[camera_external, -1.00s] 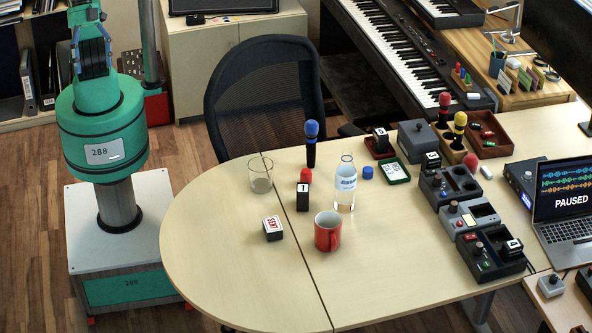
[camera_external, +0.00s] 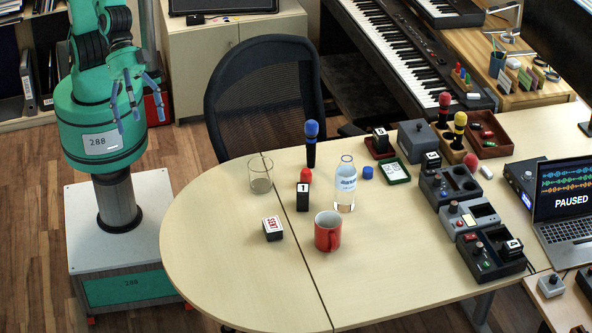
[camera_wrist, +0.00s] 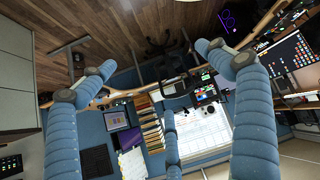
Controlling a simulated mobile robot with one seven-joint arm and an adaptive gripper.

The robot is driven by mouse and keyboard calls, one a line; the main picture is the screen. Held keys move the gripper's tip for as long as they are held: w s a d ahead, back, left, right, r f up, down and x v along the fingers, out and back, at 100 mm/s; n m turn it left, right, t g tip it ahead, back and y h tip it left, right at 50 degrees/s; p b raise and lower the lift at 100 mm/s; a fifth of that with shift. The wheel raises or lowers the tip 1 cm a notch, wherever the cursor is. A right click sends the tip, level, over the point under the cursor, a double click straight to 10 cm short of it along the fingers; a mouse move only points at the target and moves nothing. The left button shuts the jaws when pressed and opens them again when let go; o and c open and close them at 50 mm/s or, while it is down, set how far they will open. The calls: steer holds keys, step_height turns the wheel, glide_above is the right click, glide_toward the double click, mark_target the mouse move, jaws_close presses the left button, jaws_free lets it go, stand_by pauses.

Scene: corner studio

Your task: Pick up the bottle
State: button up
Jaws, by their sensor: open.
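The clear bottle (camera_external: 345,187) with a pale label stands upright on the light wooden table (camera_external: 215,222), right of the seam. A small blue cap-like piece (camera_external: 367,172) lies just right of it. The red mug (camera_external: 327,231) stands in front of it. My gripper (camera_external: 138,106) is at the upper left beside my green arm, well left of the table and far from the bottle. Its blue fingers are spread and empty. In the wrist view the fingers (camera_wrist: 160,95) are wide apart with nothing between them. I cannot make out the bottle there.
Close left of the bottle are a black block (camera_external: 303,197) marked 1 and a blue-topped microphone (camera_external: 312,145). A glass (camera_external: 261,176) and a stamp-like block (camera_external: 273,229) stand farther left. Consoles (camera_external: 460,215) line the right. A chair (camera_external: 262,92) is behind the table.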

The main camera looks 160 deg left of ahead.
steer(key=w+a+f+n+y+p, duration=0.1)
steer(key=w+a+f+n+y, duration=0.15)
steer(key=a+f, duration=0.45)
steer(key=w+a+f+n+y+p, duration=0.1)
steer(key=w+a+f+n+y, duration=0.15)
steer(key=a, duration=0.75)
steer(key=w+a+f+n+y+p, duration=0.1)
steer(key=w+a+f+p, duration=0.1)
steer(key=w+a+f, duration=0.5)
steer(key=n+g+y+p, duration=0.3)
steer(key=n+g+y, duration=0.1)
steer(key=g+y, duration=0.2)
glide_toward(337, 188)
steer(key=shift+s+d+r, duration=0.1)
steer(key=shift+d+r, duration=0.3)
steer(key=shift+d, duration=0.05)
steer(key=shift+b, duration=0.3)
steer(key=shift+b+x, duration=0.45)
steer(key=shift+x, duration=3.85)
steer(key=shift+f, duration=0.1)
